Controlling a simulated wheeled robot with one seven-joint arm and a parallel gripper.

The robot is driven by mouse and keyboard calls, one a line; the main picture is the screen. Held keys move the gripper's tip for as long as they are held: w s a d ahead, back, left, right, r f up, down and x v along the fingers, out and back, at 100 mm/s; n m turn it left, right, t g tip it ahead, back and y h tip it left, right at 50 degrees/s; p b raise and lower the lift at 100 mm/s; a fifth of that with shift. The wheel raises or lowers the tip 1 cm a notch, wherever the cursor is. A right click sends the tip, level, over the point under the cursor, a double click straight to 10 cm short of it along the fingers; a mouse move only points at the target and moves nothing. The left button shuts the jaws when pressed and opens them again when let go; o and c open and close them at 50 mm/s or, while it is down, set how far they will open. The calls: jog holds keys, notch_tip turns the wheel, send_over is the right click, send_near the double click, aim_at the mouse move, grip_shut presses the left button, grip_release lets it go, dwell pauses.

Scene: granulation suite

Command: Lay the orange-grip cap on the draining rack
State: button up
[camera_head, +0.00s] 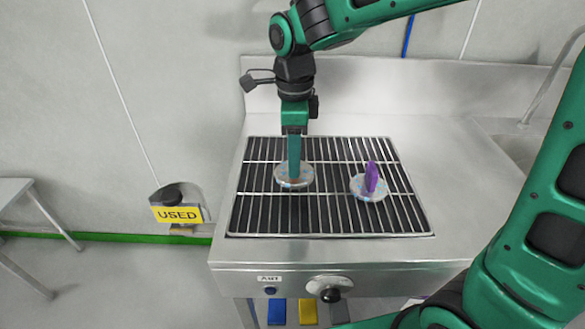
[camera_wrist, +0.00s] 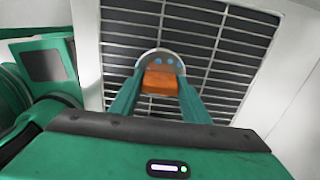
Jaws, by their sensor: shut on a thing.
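The orange-grip cap is a round pale disc with an orange grip; its disc (camera_head: 294,177) shows under my gripper in the head view, and its orange grip (camera_wrist: 160,82) shows between my fingers in the wrist view. My gripper (camera_head: 293,170) is shut on the orange grip, pointing down over the draining rack (camera_head: 330,220). The disc is at or just above the rack bars; I cannot tell whether it touches. In the head view my fingers hide the orange grip.
A second disc with a purple grip (camera_head: 371,177) sits on the rack to the right of my gripper. The rack's front and left parts are bare. A steel wall backs the counter (camera_head: 450,170), and a yellow USED sign (camera_head: 177,214) is at the left.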

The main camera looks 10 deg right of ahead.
jog(key=shift+f, duration=2.05)
jog(key=shift+f, duration=0.1)
jog(key=o, duration=1.3)
notch_tip(320, 180, up, 12)
jog(key=shift+r, duration=0.15)
jog(key=shift+d, duration=0.15)
